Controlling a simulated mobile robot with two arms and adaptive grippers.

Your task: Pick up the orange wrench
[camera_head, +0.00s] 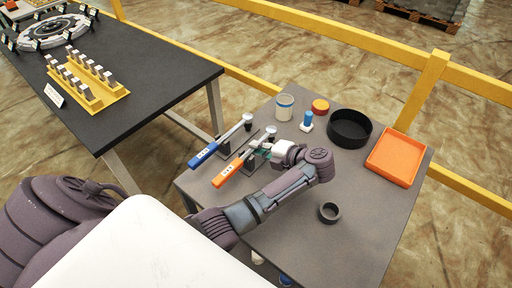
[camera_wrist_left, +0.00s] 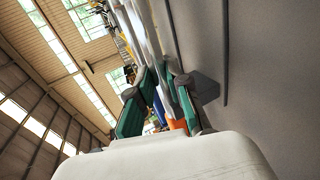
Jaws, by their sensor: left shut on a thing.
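The orange wrench has an orange handle (camera_head: 228,174) and a metal shaft. It lies tilted beside the blue wrench (camera_head: 203,155) on the grey table. My left gripper (camera_head: 258,149) is shut on the metal shaft of the orange wrench, above the handle. In the left wrist view the green fingers (camera_wrist_left: 155,88) close around the metal shaft, and the orange handle (camera_wrist_left: 178,124) shows just below. The fingers partly hide the wrench. I cannot tell whether it is clear of its support. My right gripper is not in view.
On the grey table (camera_head: 370,205) stand a white-blue cup (camera_head: 284,107), a small blue-topped item (camera_head: 307,121), an orange-red round piece (camera_head: 320,106), a black bowl (camera_head: 349,140), an orange tray (camera_head: 397,168) and a dark ring (camera_head: 329,220). A yellow rail (camera_head: 345,36) runs behind.

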